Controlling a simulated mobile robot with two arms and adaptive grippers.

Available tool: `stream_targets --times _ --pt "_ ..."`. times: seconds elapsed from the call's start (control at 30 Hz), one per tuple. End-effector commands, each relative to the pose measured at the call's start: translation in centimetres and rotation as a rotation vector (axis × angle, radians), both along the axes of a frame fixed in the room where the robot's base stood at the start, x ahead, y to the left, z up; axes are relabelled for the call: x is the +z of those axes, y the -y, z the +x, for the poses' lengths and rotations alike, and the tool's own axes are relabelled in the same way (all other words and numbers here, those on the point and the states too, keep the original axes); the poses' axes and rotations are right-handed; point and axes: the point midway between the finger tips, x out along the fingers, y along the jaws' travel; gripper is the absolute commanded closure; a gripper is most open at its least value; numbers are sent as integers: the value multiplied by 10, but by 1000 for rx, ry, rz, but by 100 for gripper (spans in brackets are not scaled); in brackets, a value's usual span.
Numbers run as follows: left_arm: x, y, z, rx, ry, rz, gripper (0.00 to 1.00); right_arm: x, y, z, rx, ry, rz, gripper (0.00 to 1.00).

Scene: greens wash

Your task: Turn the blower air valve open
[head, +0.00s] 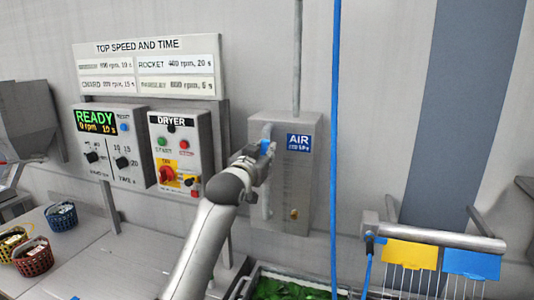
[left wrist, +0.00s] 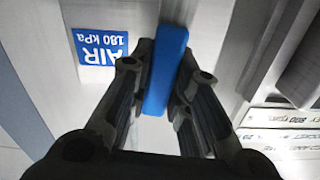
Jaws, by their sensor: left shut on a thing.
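The blower air valve has a blue lever handle (left wrist: 165,72). My left gripper (left wrist: 160,85) is shut on it, with a finger on each side. In the left wrist view the lever runs nearly up and down the picture. In the head view my left gripper (head: 262,158) is at the front of the grey air box (head: 295,185), and only a small bit of the blue lever (head: 265,147) shows past the fingers. The blue AIR sign (head: 299,142) is just right of it; it shows upside down in the left wrist view (left wrist: 101,47). My right gripper is not in view.
The dryer panel (head: 180,130) with its red knob and the READY panel (head: 100,165) are left of my arm. A blue hose (head: 335,100) hangs to the right. A tray of greens (head: 290,290) and a rack with yellow and blue tags (head: 440,242) are below right.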

Motion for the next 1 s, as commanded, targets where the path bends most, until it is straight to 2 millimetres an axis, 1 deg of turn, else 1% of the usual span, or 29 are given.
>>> stream_targets --times 0.43,0.47,0.6,0.63,1.0 --pt "-2 -1 0 -1 -6 -10 100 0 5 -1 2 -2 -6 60" --pt "-2 -1 0 -1 -6 -10 79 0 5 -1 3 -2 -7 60" --pt "-2 -1 0 0 -5 -9 61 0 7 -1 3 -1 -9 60" --pt "-1 -1 0 0 -5 -9 59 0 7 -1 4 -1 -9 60" --pt "0 -1 -1 0 -3 -9 59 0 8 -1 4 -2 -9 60"
